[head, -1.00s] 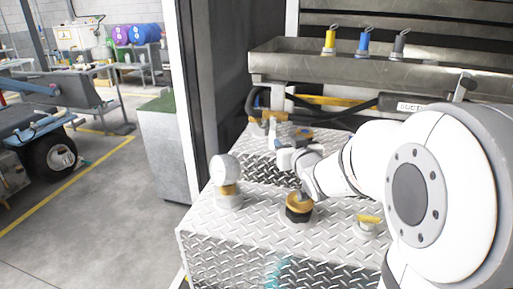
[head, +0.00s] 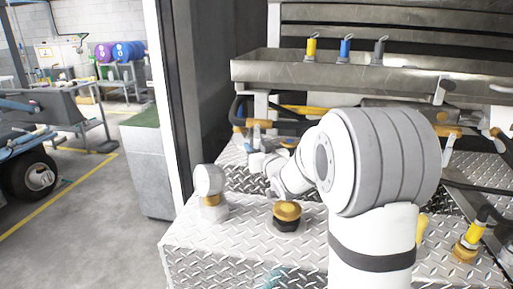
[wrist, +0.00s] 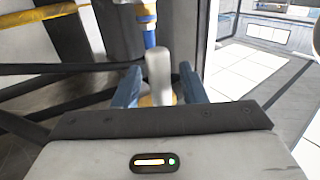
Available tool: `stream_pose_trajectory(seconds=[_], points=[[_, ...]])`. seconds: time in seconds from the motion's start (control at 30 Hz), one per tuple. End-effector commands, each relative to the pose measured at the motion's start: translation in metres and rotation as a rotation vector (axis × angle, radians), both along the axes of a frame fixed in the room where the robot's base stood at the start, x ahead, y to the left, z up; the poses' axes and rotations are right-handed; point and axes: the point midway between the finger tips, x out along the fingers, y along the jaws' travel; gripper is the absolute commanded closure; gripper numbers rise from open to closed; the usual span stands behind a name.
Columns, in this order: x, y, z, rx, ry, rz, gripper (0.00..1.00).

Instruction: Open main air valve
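My gripper (wrist: 160,78) is open in the wrist view, with one blue finger on each side of a grey rounded upright piece (wrist: 159,66) with a yellow base. The fingers look apart from this piece. I cannot tell whether it is the main air valve's handle. A blue and yellow fitting (wrist: 149,28) stands just behind it. In the head view my gripper (head: 260,162) is over the rear of the diamond-plate deck, partly hidden by my arm.
A metal trough (head: 340,72) with several coloured nozzles runs across the back. Dark hoses (wrist: 60,128) cross left in the wrist view. Open floor lies left.

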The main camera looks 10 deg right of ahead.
Motion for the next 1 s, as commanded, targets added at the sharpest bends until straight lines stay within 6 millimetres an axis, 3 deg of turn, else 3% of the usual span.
stream_pose_trajectory(seconds=[0.2,0.67,1.0], points=[[0.0002,0.0004,-0.0001,0.0,0.0,0.0,0.62],[0.0,0.0004,-0.0001,0.0,0.0,0.0,0.99],[-0.0001,0.0004,0.0,0.0,0.001,0.0,1.0]])
